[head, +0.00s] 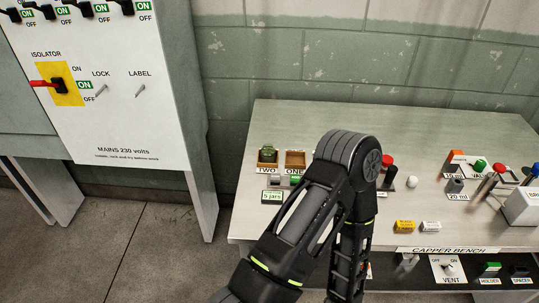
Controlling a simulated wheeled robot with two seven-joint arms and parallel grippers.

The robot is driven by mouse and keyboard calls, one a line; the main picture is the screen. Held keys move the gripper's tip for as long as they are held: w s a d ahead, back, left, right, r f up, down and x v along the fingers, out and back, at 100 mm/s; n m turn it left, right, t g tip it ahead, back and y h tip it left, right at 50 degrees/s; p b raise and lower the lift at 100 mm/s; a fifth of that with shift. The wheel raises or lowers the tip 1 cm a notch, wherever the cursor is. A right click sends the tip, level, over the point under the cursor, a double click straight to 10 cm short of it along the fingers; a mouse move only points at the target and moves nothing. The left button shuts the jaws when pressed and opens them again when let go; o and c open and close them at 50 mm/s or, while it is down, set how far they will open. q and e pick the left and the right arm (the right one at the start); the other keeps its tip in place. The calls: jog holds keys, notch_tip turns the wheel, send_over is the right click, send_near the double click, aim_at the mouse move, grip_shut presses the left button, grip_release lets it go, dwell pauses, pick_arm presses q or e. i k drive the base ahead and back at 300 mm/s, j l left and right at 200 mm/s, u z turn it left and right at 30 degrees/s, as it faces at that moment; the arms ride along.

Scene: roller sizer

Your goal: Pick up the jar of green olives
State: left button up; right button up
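A small dark green jar (268,153) stands in the wooden tray (268,165) labelled TWO, at the left of the bench; it may be the olive jar, but it is too small to read any label. My arm rises from the bottom, bends at a black joint over the middle of the bench, and runs back down. Its gripper is out of the picture below. No fingers of either gripper show. The arm hides part of the bench to the right of the trays.
The capper bench (300,120) carries a second wooden tray (296,160) labelled ONE, a green "5 jars" card (272,197), red-topped posts (387,162) and yellow and white blocks (405,226). An isolator cabinet (110,120) stands at left. Bare floor lies between.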

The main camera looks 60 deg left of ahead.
aim_at(268, 153)
jog(key=k+j, duration=1.05)
jog(key=j, duration=0.3)
